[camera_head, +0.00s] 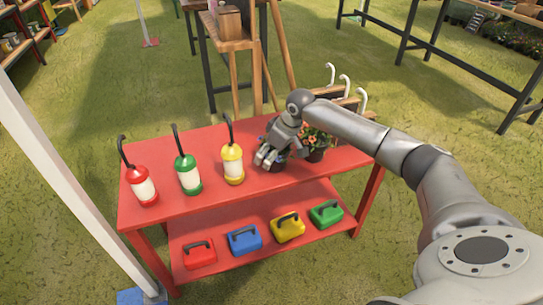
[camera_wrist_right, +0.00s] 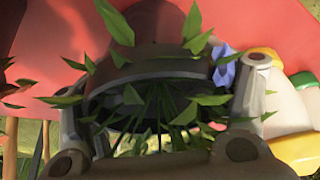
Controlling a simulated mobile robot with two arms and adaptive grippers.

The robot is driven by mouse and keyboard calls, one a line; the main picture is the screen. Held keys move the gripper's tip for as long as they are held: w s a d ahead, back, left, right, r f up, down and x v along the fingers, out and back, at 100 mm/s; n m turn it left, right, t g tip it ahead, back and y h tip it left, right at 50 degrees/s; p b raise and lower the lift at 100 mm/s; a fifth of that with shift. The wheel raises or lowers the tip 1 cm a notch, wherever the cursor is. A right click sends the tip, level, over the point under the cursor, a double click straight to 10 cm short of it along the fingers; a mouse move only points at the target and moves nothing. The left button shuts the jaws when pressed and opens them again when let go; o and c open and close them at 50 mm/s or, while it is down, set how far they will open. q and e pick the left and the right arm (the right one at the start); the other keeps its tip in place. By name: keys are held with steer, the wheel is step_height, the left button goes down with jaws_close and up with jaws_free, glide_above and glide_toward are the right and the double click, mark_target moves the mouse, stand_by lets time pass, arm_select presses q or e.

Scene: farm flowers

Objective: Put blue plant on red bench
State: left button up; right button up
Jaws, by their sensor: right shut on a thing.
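The red bench (camera_head: 250,198) stands in the middle of the head view. My right gripper (camera_head: 271,160) is low over the right part of its top. In the right wrist view, my right gripper (camera_wrist_right: 165,95) is shut on the dark pot of the blue plant (camera_wrist_right: 226,68). Green leaves and a blue flower show between and beside the fingers. In the head view the gripper mostly hides this plant. I cannot tell whether the pot touches the bench top. My left gripper is not in view.
A potted plant with orange flowers (camera_head: 315,141) stands just right of the gripper. Red (camera_head: 142,185), green (camera_head: 187,174) and yellow (camera_head: 232,163) sprayers stand on the bench's left part. Several coloured cases sit on the lower shelf. A white post (camera_head: 70,190) rises at left.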

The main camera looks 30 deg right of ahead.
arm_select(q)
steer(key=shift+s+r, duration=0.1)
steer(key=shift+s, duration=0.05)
arm_select(e)
steer(key=shift+r, duration=0.1)
steer(key=o, duration=1.3)
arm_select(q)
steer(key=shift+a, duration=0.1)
arm_select(e)
steer(key=p+v, duration=0.2)
steer(key=v, duration=0.4)
steer(key=shift+r, duration=0.25)
steer(key=v, duration=0.3)
steer(key=shift+s+r+p, duration=0.15)
steer(key=shift+p, duration=0.25)
steer(key=shift+s+r, duration=0.15)
steer(key=shift+r, duration=0.25)
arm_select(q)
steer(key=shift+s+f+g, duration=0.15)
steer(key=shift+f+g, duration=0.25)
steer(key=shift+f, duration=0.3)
arm_select(e)
steer(key=shift+s+d+r, duration=0.15)
steer(key=shift+s+r, duration=0.15)
steer(key=shift+r, duration=0.35)
